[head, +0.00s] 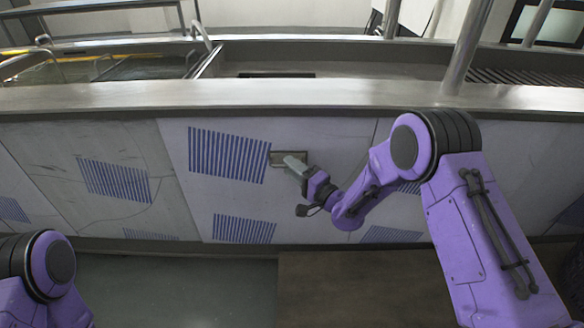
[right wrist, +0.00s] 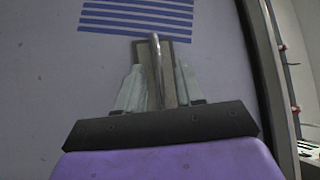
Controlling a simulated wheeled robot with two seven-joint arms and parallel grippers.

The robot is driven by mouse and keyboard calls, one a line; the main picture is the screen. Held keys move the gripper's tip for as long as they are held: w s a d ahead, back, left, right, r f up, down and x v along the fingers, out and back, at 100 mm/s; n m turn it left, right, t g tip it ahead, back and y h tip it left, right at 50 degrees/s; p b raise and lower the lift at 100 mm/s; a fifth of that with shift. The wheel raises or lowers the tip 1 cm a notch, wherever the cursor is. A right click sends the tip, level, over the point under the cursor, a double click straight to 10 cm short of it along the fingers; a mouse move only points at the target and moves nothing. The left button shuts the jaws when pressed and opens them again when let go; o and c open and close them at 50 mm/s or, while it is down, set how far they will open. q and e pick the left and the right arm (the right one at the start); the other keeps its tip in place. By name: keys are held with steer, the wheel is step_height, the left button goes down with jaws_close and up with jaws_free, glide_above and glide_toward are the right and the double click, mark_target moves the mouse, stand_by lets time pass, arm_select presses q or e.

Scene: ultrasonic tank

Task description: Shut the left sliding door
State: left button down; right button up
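A pale grey sliding door (head: 200,205) with blue stripe patches stands under the steel counter, left of centre in the head view. A small recessed plate with a handle (head: 277,157) is on it, right of the upper stripe patch. My right gripper (head: 290,161) is at this handle. In the right wrist view, the upright handle bar (right wrist: 156,65) runs between the two fingers of my right gripper (right wrist: 159,85), with a gap seen on either side. Whether the fingertips touch the bar is unclear. My left gripper is out of view; only part of my left arm shows at lower left.
A steel counter edge (head: 250,95) runs above the panels, with a post (head: 468,45) at right. Another striped panel (head: 90,160) is at left. The grey floor (head: 180,290) in front looks clear. A dark rail (right wrist: 262,75) borders the panel in the right wrist view.

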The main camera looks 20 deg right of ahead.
steer(key=v, duration=1)
steer(key=shift+d, duration=0.2)
steer(key=shift+r, duration=0.1)
steer(key=s+d+f+n+g+h, duration=0.25)
steer(key=s+f+h, duration=0.3)
steer(key=f, duration=0.35)
steer(key=s+d+f+n+g+h, duration=0.1)
steer(key=s+d+f+g+h, duration=0.25)
steer(key=s+f, duration=0.35)
steer(key=s+f+g+h, duration=0.2)
steer(key=s+f+g, duration=0.25)
steer(key=s, duration=0.65)
steer(key=s+f+g+h, duration=0.2)
steer(key=s+f+g, duration=0.25)
steer(key=s, duration=0.65)
step_height(320, 180, up, 15)
steer(key=p, duration=1.6)
steer(key=shift+w+d+r+t, duration=0.15)
steer(key=shift+d+r+t, duration=0.1)
steer(key=shift+d+t, duration=0.15)
